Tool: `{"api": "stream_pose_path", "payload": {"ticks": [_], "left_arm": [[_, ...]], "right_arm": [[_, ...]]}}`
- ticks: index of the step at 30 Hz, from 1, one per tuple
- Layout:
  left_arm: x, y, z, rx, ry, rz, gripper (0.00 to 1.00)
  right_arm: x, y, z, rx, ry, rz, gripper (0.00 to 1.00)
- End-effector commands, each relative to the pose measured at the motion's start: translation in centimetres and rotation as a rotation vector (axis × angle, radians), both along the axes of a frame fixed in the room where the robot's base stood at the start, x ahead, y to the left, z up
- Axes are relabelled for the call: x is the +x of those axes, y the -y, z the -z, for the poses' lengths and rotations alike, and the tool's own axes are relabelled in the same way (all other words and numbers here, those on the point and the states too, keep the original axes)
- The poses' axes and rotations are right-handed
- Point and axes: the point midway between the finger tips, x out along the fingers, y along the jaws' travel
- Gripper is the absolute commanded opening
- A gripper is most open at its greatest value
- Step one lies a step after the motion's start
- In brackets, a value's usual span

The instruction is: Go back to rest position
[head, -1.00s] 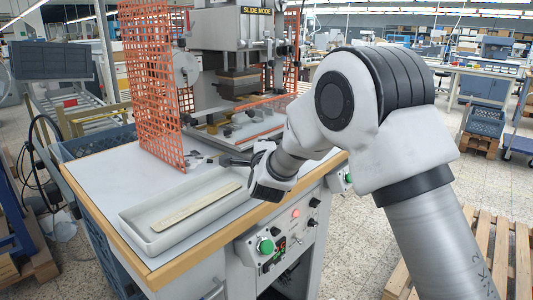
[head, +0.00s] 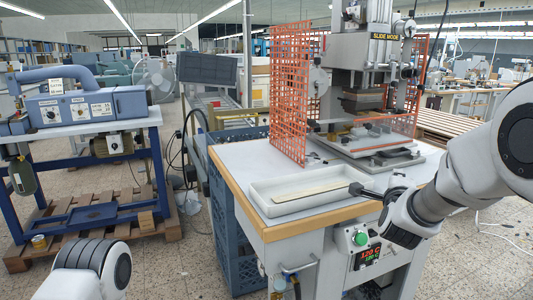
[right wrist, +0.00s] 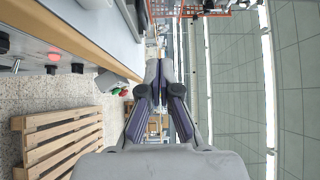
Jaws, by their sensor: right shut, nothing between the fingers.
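My right gripper (head: 356,188) reaches in from the right in the head view, over the right end of the white tray on the work table. Its dark fingers point left and are closed with nothing between them. It also shows in the right wrist view (right wrist: 159,66), with its fingers together and empty. A rounded grey and black part of my left arm shows at the lower left of the head view, but the left gripper is out of view.
The stamping press (head: 366,70) with orange mesh guards (head: 296,95) stands on the table (head: 232,158). The white tray (head: 262,203) holds a flat pale strip (head: 306,194). A blue machine (head: 90,108) stands at left. A wooden pallet (right wrist: 60,140) shows in the wrist view.

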Motion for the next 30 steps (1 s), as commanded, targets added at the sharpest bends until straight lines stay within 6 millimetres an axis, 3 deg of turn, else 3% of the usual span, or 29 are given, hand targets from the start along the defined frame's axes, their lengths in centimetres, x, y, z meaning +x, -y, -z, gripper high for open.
{"api": "stream_pose_path", "payload": {"ticks": [5,11,16,20,23,26,30], "left_arm": [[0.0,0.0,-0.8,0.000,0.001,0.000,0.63],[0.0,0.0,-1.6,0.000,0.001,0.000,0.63],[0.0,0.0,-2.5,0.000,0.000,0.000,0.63],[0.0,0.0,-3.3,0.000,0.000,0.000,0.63],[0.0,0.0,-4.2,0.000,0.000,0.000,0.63],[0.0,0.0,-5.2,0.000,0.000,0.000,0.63],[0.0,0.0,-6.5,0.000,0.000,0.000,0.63]], "right_arm": [[0.3,0.1,3.1,0.002,-0.059,0.001,0.00],[-0.1,0.4,8.6,0.007,-0.160,0.006,0.00],[-1.8,0.5,14.8,0.004,-0.287,-0.001,0.00],[-4.5,0.3,20.8,-0.005,-0.430,-0.023,0.00],[-8.4,0.0,26.7,-0.042,-0.599,-0.066,0.00],[-14.5,-0.6,33.1,-0.118,-0.827,-0.156,0.00],[-25.4,-2.1,39.9,-0.273,-1.170,-0.382,0.00]]}}
